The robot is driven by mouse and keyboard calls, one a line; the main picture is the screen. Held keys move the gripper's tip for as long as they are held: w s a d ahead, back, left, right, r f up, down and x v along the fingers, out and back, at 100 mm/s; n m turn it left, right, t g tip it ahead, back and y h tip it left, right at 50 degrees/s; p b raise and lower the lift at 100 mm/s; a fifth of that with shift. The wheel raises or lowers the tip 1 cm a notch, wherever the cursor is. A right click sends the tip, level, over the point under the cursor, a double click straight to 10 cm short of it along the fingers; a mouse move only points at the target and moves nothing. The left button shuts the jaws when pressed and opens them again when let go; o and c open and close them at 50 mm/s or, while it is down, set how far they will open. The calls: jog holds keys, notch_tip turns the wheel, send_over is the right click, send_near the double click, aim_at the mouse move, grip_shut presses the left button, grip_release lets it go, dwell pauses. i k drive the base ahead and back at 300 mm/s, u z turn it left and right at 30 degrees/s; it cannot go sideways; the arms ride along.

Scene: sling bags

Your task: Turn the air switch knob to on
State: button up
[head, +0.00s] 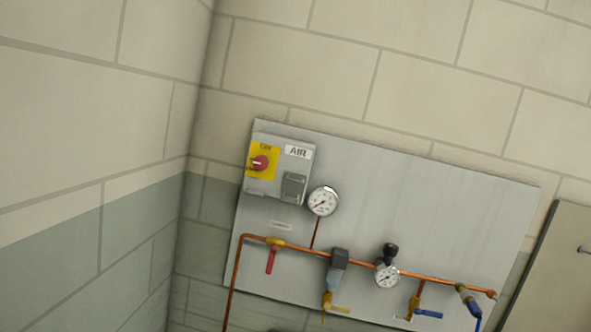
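The air switch is a grey box (279,186) at the upper left of a metal panel on the wall, in the head view. Its label (298,152) reads AIR. A red knob (260,162) sits on a yellow plate (265,174) on the box's left side. Small lettering above the knob looks like ON or OFF; it is too small to be sure. The knob's exact angle is hard to tell. My gripper is not in view, and nothing is seen touching the knob.
The metal panel (440,205) also carries a copper pipe (345,262), a round gauge (323,200), a lower gauge (387,275), a red valve handle (271,262) and blue handles (428,314). A wall corner stands left of the panel. A board (550,275) is at right.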

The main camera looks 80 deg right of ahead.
aim_at(260, 164)
jog(key=z, duration=0.65)
jog(key=i, duration=1.15)
jog(key=z, duration=0.75)
jog(key=k, duration=0.75)
jog(key=z, duration=0.25)
jog(key=i, duration=0.8)
jog(key=u, duration=0.05)
